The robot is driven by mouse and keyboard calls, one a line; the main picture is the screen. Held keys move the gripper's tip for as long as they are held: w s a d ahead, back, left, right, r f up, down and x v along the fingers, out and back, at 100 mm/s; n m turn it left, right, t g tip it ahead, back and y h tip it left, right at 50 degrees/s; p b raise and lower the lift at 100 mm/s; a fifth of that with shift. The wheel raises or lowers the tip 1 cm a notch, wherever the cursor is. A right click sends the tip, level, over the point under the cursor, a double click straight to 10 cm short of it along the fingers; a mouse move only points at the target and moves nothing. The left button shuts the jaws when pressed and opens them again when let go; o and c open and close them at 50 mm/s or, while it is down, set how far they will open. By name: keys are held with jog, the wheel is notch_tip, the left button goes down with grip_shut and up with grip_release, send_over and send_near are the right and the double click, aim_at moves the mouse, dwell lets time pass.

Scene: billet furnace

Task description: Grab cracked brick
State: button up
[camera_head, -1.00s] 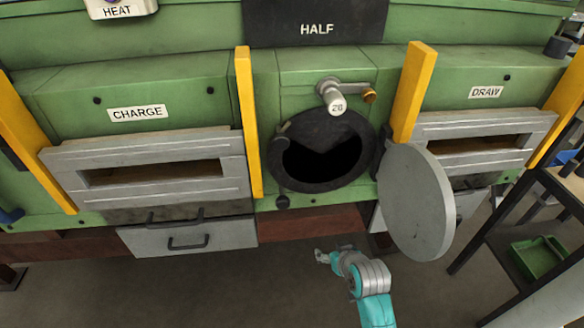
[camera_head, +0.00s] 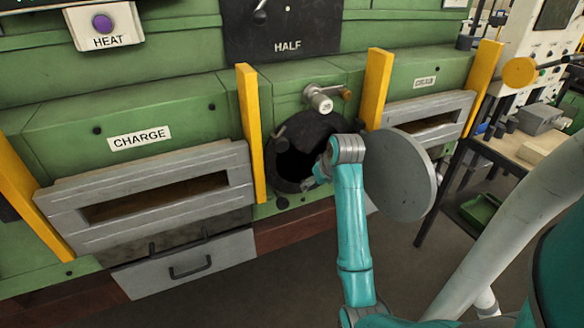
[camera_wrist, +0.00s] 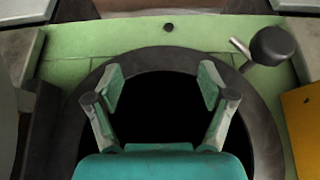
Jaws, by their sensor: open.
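I cannot make out a cracked brick in either view. My gripper (camera_head: 318,174) is at the round black-rimmed opening (camera_head: 272,168) in the middle of the green furnace front. In the wrist view my gripper (camera_wrist: 162,84) is open and empty, its two fingers spread in front of the dark hole. The inside of the opening is black, so nothing in it can be told. The round grey door (camera_head: 403,175) hangs swung open to the right of the opening, close beside my arm.
Yellow posts (camera_head: 250,130) flank the opening. The CHARGE slot (camera_head: 155,197) is at left, another slot (camera_head: 428,121) at right. A ball-ended lever (camera_wrist: 272,46) stands by the rim. At right, a bench holds a pale block (camera_head: 541,149) and a grey box (camera_head: 541,119).

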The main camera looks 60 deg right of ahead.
aim_at(306, 168)
jog(key=w+d, duration=0.1)
jog(key=w, duration=0.1)
jog(key=w+d, duration=0.1)
jog(key=w, duration=0.1)
jog(key=w+d, duration=0.2)
jog(key=shift+w, duration=0.4)
jog(key=w, duration=0.1)
jog(key=w+d, duration=0.2)
jog(key=shift+w+d+f, duration=0.1)
jog(key=shift+w+f, duration=0.15)
jog(key=shift+f, duration=0.1)
jog(key=shift+w+f, duration=0.1)
jog(key=shift+f, duration=0.1)
jog(key=shift+d, duration=0.1)
jog(key=c, duration=1.5)
jog(key=shift+r, duration=0.1)
